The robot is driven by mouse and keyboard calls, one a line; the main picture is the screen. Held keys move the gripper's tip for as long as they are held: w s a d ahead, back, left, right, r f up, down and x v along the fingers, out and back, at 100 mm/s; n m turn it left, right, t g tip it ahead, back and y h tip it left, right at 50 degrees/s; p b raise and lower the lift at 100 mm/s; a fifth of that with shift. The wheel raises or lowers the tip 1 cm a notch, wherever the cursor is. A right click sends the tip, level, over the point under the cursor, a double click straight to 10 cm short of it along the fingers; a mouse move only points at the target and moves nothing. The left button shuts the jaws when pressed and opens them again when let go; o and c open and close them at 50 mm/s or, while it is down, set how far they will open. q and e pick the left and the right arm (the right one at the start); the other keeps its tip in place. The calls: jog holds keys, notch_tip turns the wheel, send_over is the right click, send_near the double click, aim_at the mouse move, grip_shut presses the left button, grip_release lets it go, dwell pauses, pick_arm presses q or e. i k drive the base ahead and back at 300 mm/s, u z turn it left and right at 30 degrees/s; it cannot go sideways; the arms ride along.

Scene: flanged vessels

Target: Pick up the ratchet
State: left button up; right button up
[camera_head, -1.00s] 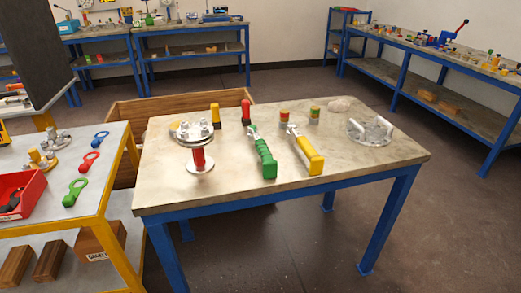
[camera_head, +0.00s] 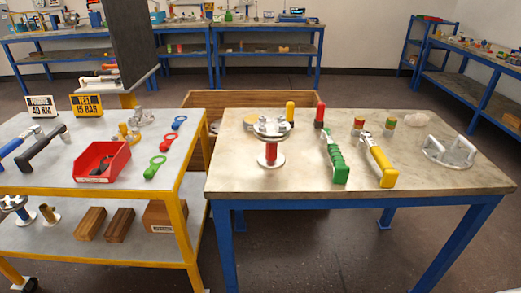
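Two long-handled tools lie on the work table (camera_head: 450,184): one with a green handle (camera_head: 335,165) and one with a yellow handle (camera_head: 379,165). Two more lie at the left end of the cart: one with a black handle (camera_head: 42,147) and one with a blue handle (camera_head: 14,144). I cannot tell for certain which is the ratchet; their heads are too small to read. Neither of my grippers shows in the view.
A flanged vessel (camera_head: 270,150) and a round metal part with two upright handles (camera_head: 449,152) stand on the table. The cart (camera_head: 112,188) carries a red bin (camera_head: 101,163) and ring-ended tools. A narrow gap separates cart and table.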

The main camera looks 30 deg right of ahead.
aim_at(341, 171)
jog(key=u, duration=2.7)
jog(key=k, duration=2.5)
jog(key=z, duration=1.9)
